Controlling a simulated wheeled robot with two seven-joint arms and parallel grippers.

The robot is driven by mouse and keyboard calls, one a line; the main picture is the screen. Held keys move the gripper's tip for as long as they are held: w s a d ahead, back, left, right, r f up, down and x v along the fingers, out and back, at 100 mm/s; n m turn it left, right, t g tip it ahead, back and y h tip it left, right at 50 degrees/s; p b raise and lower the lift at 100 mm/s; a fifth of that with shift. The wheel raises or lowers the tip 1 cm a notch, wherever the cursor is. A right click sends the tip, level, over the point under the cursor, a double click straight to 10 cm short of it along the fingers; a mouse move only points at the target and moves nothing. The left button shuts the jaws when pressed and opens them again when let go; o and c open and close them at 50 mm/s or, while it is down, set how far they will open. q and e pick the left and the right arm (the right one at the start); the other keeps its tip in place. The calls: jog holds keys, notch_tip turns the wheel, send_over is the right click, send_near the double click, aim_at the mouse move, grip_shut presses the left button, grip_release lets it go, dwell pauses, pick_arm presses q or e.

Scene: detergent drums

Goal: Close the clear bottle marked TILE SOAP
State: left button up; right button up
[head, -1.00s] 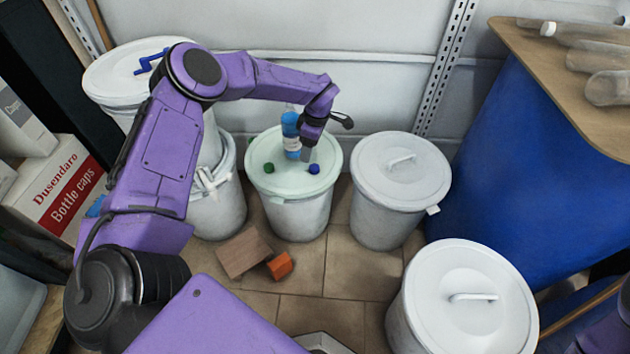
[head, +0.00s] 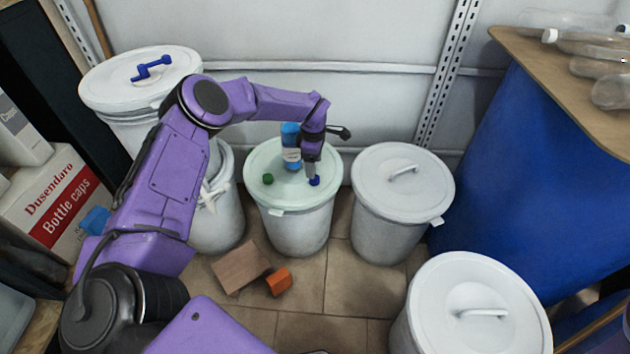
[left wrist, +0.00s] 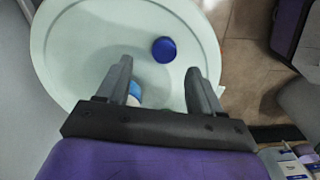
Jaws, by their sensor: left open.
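A bottle with blue contents and a pale label (head: 291,146) stands upright on the pale green drum lid (head: 285,204). Its label is too small to read, and my gripper partly hides it. A blue cap (head: 315,181) and a green cap (head: 268,179) lie on the lid in front of it. My left gripper (head: 311,173) is open, pointing down just above the blue cap. In the left wrist view, the blue cap (left wrist: 164,50) shows just beyond the gap between the open fingers (left wrist: 159,70). Part of the bottle (left wrist: 134,92) shows beside the left finger. My right gripper is not in view.
Lidded white drums stand left, right (head: 402,178) and front right (head: 475,310). A blue barrel (head: 540,165) with a wooden top holds clear bottles. A brown block (head: 241,267) and an orange block (head: 279,281) lie on the floor. The wall is close behind.

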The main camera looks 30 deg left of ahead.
pick_arm(q)
jog(key=f, duration=0.2)
jog(key=f+b, duration=0.1)
jog(key=f, duration=0.2)
jog(key=shift+s+d, duration=0.15)
jog(key=shift+s, duration=0.05)
jog(key=c, duration=1.1)
